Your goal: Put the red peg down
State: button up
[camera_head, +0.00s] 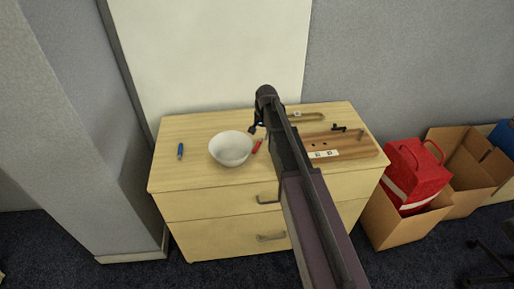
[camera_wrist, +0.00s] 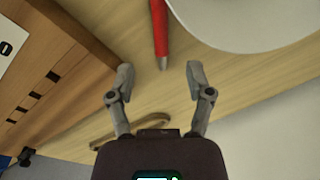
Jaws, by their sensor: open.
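The red peg (camera_wrist: 160,28) lies on the wooden cabinet top, with its grey tip towards my gripper in the wrist view. In the head view the red peg (camera_head: 257,146) shows just right of the white bowl. My gripper (camera_wrist: 158,82) is open, with its two fingers apart and nothing held between them. The peg's tip reaches close to the gap between the fingertips. In the head view my gripper (camera_head: 254,128) is at the back of the bowl, partly hidden by my arm.
The white bowl (camera_head: 231,149) stands close beside the peg. A blue peg (camera_head: 180,151) lies at left, with clear top around it. A wooden board with slots (camera_head: 355,152) is at right, partly behind my arm. Boxes (camera_head: 405,222) and a red bag (camera_head: 416,175) stand right of the cabinet.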

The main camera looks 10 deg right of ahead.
aim_at(258, 144)
jog(key=shift+f, duration=0.15)
jog(key=f+b, duration=0.5)
jog(key=shift+w+a, duration=0.1)
jog(key=shift+a, duration=0.25)
jog(key=shift+r, duration=0.1)
dwell(0.5)
grip_shut()
